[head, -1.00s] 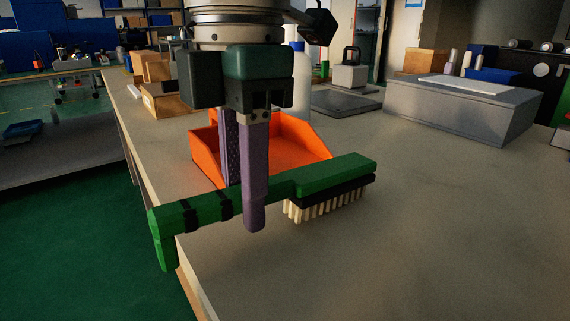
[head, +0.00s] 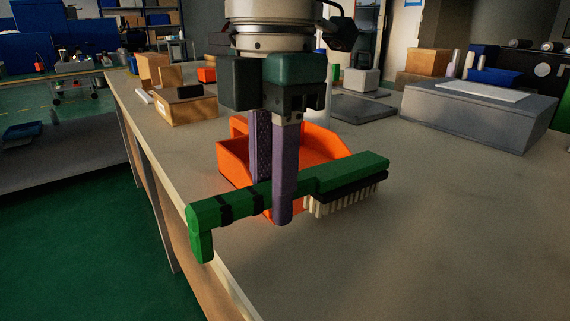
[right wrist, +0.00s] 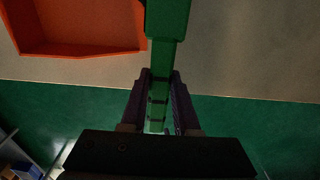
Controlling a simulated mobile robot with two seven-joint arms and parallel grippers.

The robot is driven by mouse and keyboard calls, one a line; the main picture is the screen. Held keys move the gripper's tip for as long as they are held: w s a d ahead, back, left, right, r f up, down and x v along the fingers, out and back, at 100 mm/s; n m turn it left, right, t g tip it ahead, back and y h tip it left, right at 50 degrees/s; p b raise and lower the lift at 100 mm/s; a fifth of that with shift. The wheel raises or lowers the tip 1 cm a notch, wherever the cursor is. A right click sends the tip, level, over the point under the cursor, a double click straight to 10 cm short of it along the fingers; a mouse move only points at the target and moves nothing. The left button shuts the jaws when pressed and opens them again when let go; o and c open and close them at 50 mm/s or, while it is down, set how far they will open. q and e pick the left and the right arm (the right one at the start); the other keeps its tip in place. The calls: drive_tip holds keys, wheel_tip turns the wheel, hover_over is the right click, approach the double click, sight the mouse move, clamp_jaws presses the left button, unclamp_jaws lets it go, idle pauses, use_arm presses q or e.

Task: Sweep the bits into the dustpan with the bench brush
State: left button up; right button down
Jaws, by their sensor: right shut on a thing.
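My right gripper (head: 274,205) is shut on the green handle of the bench brush (head: 345,174). The brush is held level, its pale bristles pointing down at the right end and its handle end hanging over the bench's left edge. I cannot tell whether the bristles touch the bench. The orange dustpan (head: 326,146) sits on the bench just behind the brush, partly hidden by the gripper. In the right wrist view the brush handle (right wrist: 168,25) runs between the fingers, with the dustpan (right wrist: 80,49) at upper left. No bits can be made out. My left gripper is not in view.
A grey case (head: 480,113) stands at the right. A dark flat plate (head: 362,108), a cardboard box (head: 185,107) and a white bottle (head: 319,105) are behind the dustpan. The bench top (head: 400,240) is clear at front right. Green floor lies beyond the left edge.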

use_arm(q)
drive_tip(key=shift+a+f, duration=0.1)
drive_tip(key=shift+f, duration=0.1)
use_arm(e)
drive_tip(key=shift+f, duration=0.4)
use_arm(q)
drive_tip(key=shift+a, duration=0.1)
use_arm(e)
drive_tip(key=shift+w, duration=0.1)
